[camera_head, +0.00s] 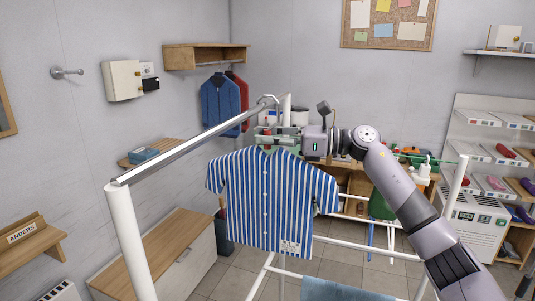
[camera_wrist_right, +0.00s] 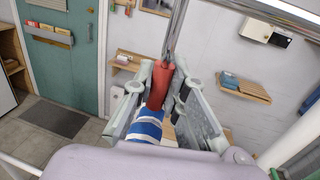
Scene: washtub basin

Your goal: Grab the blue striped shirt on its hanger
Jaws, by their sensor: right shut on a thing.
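The blue and white striped shirt (camera_head: 265,195) hangs upright in the middle of the head view. Its collar is partly behind my right gripper (camera_head: 282,136), which comes in from the right at the top of the shirt. In the right wrist view my right gripper (camera_wrist_right: 161,95) is shut on the red neck of the hanger (camera_wrist_right: 160,84), with a metal stem (camera_wrist_right: 174,38) rising above it. A strip of the striped shirt (camera_wrist_right: 146,126) shows just below the fingers. Most of the hanger is hidden by shirt and gripper. My left gripper is not in view.
A white rack with a metal rail (camera_head: 195,145) runs from the near left towards the shirt. A wooden bench (camera_head: 165,255) stands left. Blue and red jackets (camera_head: 220,103) hang on the far wall. A cluttered table and shelves (camera_head: 490,150) stand behind and right.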

